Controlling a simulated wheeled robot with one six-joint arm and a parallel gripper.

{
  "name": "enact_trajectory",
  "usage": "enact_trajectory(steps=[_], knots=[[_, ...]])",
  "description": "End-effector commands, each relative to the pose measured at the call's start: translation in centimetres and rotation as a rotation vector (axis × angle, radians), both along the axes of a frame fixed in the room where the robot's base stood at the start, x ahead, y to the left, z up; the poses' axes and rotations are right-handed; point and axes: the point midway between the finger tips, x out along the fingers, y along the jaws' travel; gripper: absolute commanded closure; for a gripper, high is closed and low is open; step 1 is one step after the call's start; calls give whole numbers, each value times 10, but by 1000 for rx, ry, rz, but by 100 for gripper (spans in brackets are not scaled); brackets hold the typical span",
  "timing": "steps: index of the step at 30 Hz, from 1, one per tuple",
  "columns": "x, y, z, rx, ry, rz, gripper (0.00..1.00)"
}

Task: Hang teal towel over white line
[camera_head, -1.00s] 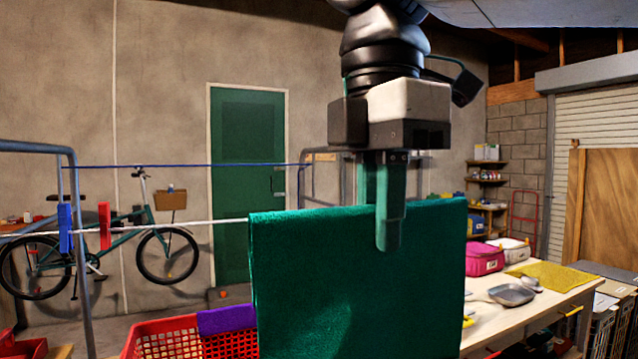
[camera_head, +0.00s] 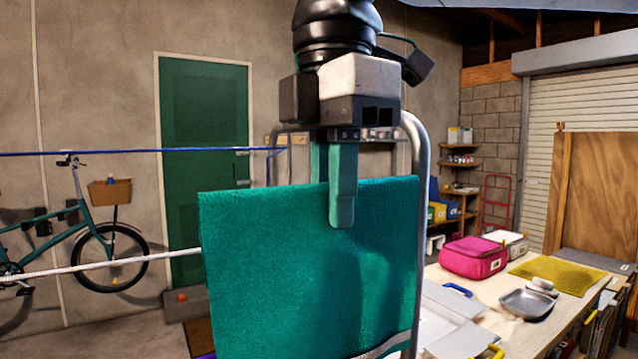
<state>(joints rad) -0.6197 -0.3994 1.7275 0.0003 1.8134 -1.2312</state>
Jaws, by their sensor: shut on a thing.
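My gripper (camera_head: 335,180) is shut on the top edge of the teal towel (camera_head: 300,275). The towel hangs down from it as a broad, nearly flat sheet. The white line (camera_head: 100,265) runs in from the left and rises slightly until it passes out of sight behind the towel's left edge. The towel's top edge is higher in the picture than the visible line. The towel hides the rest of the line, so I cannot tell whether they touch.
A blue line (camera_head: 120,152) runs farther back. A grey metal frame post (camera_head: 418,150) stands right behind the towel. The table at right holds a pink case (camera_head: 473,257), a metal pan (camera_head: 527,303) and a yellow cloth (camera_head: 557,275). A bicycle (camera_head: 75,225) stands at left.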

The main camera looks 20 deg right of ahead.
Motion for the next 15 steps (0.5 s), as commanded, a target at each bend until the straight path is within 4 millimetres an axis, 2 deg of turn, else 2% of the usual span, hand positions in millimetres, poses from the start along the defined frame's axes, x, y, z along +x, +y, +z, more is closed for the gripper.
enact_trajectory(steps=[15], knots=[[4, -1, 0, 0, 1, 0, 100]])
